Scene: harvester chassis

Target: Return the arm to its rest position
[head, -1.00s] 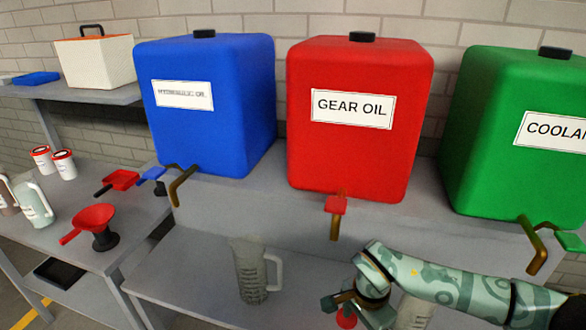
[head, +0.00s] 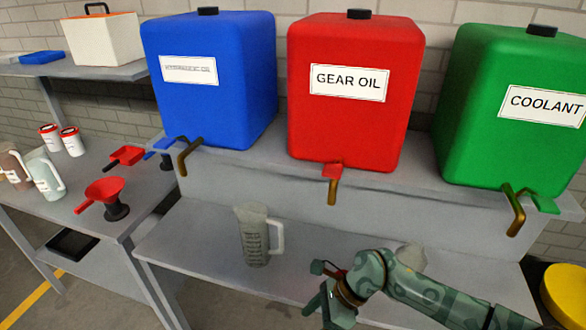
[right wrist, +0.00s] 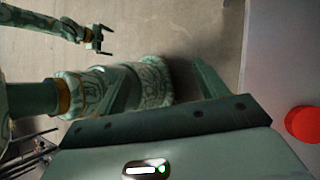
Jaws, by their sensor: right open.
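My right arm enters the head view from the lower right. Its gripper (head: 322,290) hangs in front of the lower shelf's front edge, with nothing seen held. My left arm is not in the head view.
A clear measuring jug (head: 256,235) stands on the lower shelf (head: 190,255), left of my right arm. Blue (head: 210,100), red (head: 350,120) and green (head: 500,130) tanks stand above. A pale object (head: 411,256) is partly behind my arm. A yellow drum (head: 565,295) stands right.

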